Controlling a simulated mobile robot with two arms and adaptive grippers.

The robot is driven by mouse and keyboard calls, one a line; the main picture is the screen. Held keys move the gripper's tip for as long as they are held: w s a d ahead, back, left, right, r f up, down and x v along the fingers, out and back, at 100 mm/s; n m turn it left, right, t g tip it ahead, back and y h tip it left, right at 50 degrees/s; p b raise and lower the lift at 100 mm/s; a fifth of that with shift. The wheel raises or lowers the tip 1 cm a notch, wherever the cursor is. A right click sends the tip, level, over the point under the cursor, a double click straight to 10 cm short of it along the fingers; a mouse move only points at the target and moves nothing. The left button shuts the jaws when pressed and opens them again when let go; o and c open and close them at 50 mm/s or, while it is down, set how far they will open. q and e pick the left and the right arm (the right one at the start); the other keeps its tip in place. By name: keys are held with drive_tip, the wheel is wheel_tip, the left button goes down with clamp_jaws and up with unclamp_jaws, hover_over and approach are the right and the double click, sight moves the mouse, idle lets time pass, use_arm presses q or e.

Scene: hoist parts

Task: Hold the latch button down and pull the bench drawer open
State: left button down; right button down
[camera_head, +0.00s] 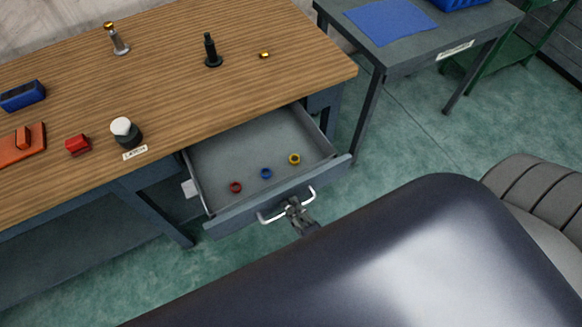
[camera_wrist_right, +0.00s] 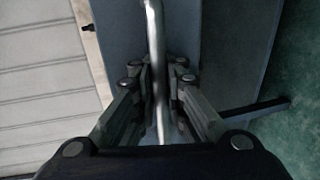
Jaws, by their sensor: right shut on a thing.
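The bench drawer (camera_head: 240,146) stands pulled open from under the wooden bench. Inside lie a red ring (camera_head: 235,187), a blue ring (camera_head: 266,174) and a yellow ring (camera_head: 294,159). My right gripper (camera_head: 295,208) is shut on the silver drawer handle (camera_head: 271,218). The right wrist view shows the bar of the handle (camera_wrist_right: 156,60) between the fingers (camera_wrist_right: 160,80). The latch button (camera_head: 122,126), a white cap on a dark base, stands on the bench left of the drawer, behind a "LATCH" label (camera_head: 135,153). Nothing touches the button. My left gripper is not in view.
The bench top (camera_head: 200,70) also holds a red block (camera_head: 78,144), an orange piece (camera_head: 24,142), a blue box (camera_head: 22,96), two upright posts and a small brass piece (camera_head: 264,55). A grey side table (camera_head: 440,42) stands at the right. My dark arm covers much of the foreground.

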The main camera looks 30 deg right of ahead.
drive_tip(key=c, duration=1.9)
unclamp_jaws()
drive_tip(key=shift+r, duration=0.1)
drive_tip(key=shift+c, duration=0.2)
drive_tip(key=v, duration=1.2)
drive_tip(key=shift+a, duration=0.1)
